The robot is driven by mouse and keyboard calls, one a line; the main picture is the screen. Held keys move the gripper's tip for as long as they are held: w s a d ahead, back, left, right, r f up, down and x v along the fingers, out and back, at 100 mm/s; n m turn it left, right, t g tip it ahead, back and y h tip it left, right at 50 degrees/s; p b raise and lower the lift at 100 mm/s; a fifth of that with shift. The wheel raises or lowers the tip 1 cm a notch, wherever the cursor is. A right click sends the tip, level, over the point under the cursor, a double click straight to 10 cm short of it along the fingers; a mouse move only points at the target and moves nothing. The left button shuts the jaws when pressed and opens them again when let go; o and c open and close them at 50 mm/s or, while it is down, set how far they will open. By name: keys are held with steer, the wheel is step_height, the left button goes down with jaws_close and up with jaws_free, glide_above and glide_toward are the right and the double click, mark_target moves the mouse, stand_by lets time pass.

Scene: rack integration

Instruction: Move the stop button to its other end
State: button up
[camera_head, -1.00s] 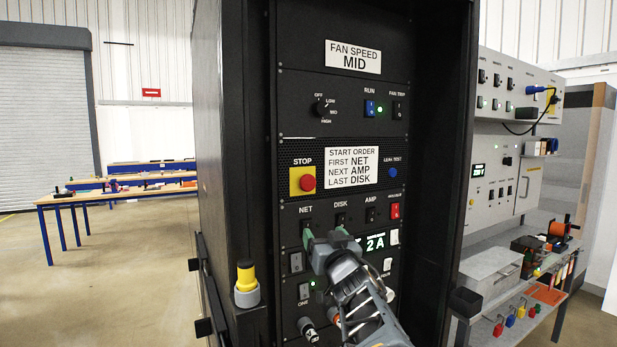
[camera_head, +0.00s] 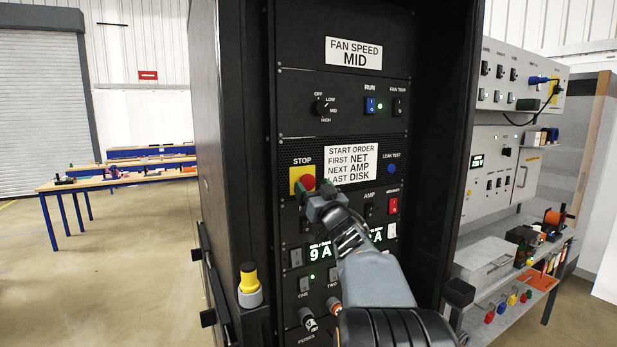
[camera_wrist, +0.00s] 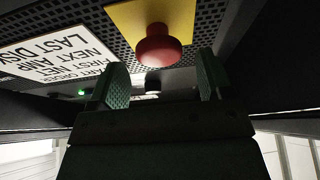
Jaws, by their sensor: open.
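The stop button is a red mushroom knob (camera_head: 308,182) on a yellow square plate (camera_head: 296,174) under the word STOP, on the left of the black rack panel. In the wrist view the red knob (camera_wrist: 158,46) stands out from its plate, ahead of the fingers and roughly centred between them. My gripper (camera_head: 318,196) is open and empty, just below the button in the head view. Its green-padded fingers (camera_wrist: 158,84) are apart, with no contact visible. The gripper hides the NET and DISK switches in the head view.
The START ORDER label (camera_head: 350,164) is right of the button. The blue LEAK TEST button (camera_head: 392,169), RUN switch (camera_head: 370,106) and red switch (camera_head: 393,206) are nearby. A yellow-topped post (camera_head: 249,285) stands at the rack's left edge. A cluttered bench is at right.

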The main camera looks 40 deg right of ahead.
mark_target(306, 182)
steer(key=shift+p+x, duration=0.4)
steer(key=shift+x, duration=0.9)
steer(key=shift+c, duration=0.3)
